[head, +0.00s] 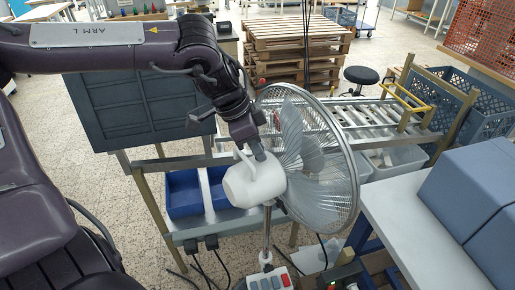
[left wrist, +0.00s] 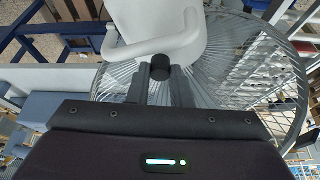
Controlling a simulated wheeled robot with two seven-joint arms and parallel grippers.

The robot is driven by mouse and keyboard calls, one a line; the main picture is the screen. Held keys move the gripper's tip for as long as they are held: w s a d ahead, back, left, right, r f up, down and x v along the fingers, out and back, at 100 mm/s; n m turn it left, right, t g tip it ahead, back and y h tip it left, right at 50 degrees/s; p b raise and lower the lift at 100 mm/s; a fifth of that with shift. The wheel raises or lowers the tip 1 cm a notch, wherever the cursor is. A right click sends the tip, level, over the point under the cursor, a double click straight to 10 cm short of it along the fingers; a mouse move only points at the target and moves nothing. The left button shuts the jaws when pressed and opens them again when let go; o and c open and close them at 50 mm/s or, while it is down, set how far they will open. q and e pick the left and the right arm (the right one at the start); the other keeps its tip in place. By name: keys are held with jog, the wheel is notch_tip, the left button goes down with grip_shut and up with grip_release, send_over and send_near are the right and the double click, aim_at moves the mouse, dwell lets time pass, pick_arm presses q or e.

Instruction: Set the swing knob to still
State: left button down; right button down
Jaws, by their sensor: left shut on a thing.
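A standing fan has a white motor housing (head: 255,182) and a round wire cage (head: 318,160) facing right. My left gripper (head: 259,155) reaches down to the top of the housing, beside its white handle. In the left wrist view the black swing knob (left wrist: 160,67) sits between the tips of my left gripper (left wrist: 159,84), which is shut on it. The white housing (left wrist: 155,18) and the curved handle (left wrist: 150,46) lie just beyond. In the head view the knob is hidden by the fingers, and I cannot tell its setting. My right gripper is not in view.
The fan's pole (head: 267,232) stands above a control box (head: 268,281) with coloured buttons. Blue bins (head: 184,196) are on a rack behind it. A white table (head: 415,235) with blue-grey boxes (head: 475,195) stands at the right. Wooden pallets (head: 290,45) are stacked behind.

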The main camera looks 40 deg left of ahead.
pick_arm(q)
jog(key=c, duration=1.3)
grip_release()
jog(key=shift+r, duration=0.15)
jog(key=shift+a+r, duration=0.1)
jog(key=shift+r, duration=0.2)
jog(key=b+v, duration=0.2)
jog(key=v, duration=0.5)
jog(key=shift+s+r, duration=0.1)
jog(key=shift+s, duration=0.1)
